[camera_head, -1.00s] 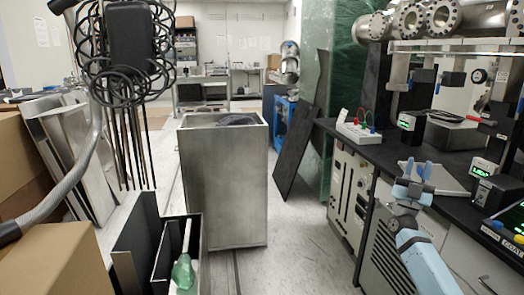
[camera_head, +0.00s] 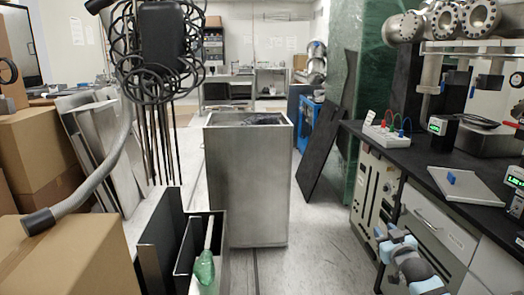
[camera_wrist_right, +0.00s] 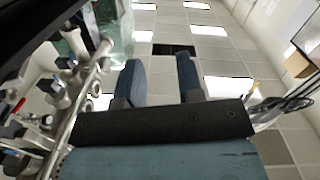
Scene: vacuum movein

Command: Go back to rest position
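My right gripper (camera_head: 393,236) is low at the right in the head view, in front of the bench's cabinet side and below the black bench top (camera_head: 410,150). Its arm comes in from the bottom edge. In the right wrist view its two blue fingers (camera_wrist_right: 159,75) are spread apart with nothing between them, and the ceiling shows behind. On the bench, a metal plate (camera_head: 478,187) carries a small blue piece (camera_head: 451,178), apart from the gripper. My left gripper is in neither view.
A tall metal bin (camera_head: 247,185) stands mid-floor. A box holding a green-tipped tool (camera_head: 205,268) is in front of it. Cardboard boxes (camera_head: 60,255) and leaning panels (camera_head: 105,150) crowd the left. Floor is free between bin and bench.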

